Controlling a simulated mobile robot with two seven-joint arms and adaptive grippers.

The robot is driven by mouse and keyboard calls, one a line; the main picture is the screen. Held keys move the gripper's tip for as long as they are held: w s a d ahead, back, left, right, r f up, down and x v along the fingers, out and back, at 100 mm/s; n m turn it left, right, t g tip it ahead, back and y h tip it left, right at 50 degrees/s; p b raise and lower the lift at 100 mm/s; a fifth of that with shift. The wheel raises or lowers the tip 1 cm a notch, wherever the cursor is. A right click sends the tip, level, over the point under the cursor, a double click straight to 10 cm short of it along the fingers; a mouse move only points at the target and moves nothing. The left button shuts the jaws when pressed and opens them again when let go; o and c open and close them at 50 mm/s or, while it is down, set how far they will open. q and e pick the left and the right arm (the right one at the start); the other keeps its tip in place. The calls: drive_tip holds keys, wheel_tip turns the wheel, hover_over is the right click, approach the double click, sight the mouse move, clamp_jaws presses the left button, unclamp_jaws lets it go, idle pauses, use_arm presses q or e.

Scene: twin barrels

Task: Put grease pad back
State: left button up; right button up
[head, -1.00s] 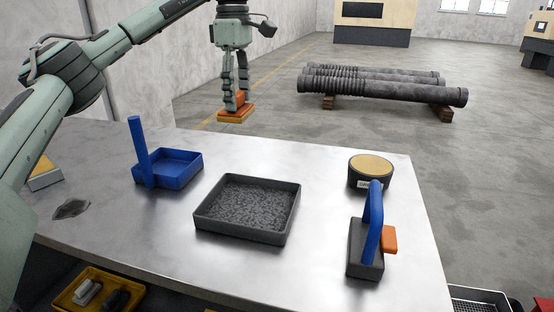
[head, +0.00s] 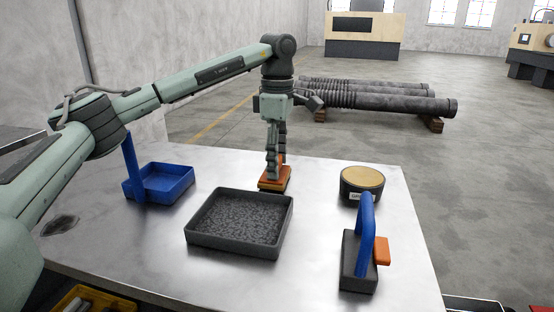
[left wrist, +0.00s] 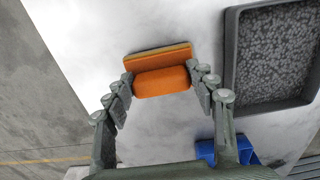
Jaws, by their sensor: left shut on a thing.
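My left gripper (head: 275,168) is shut on an orange pad (head: 275,183) with an orange grip block and a flat base. In the left wrist view, the fingers (left wrist: 160,78) pinch both ends of its grip, and the base edge of the pad (left wrist: 158,54) shows beyond. The pad is over the far part of the metal table; I cannot tell if it touches the top. A round dark tin (head: 360,190) with a tan top and a small label stands at the table's right. My right gripper is not in view.
A dark tray of grey granules (head: 238,250) sits mid-table, near the pad. A blue tray with an upright post (head: 166,184) stands left. A dark block with a blue handle and orange tab (head: 362,245) stands right. Bare metal (head: 318,200) lies between the pad and tin.

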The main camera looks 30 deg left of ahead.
use_arm(q)
drive_tip(key=shift+f, duration=0.25)
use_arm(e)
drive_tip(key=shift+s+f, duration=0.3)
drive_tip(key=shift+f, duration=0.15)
use_arm(q)
drive_tip(key=o, duration=1.1)
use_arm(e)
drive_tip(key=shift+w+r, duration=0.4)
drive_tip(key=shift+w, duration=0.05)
use_arm(q)
drive_tip(key=shift+r, duration=0.25)
wheel_tip(320, 180, up, 10)
drive_tip(key=shift+f, duration=0.2)
wheel_tip(320, 180, up, 2)
drive_tip(key=shift+r+p, duration=0.1)
drive_tip(key=shift+p, duration=0.2)
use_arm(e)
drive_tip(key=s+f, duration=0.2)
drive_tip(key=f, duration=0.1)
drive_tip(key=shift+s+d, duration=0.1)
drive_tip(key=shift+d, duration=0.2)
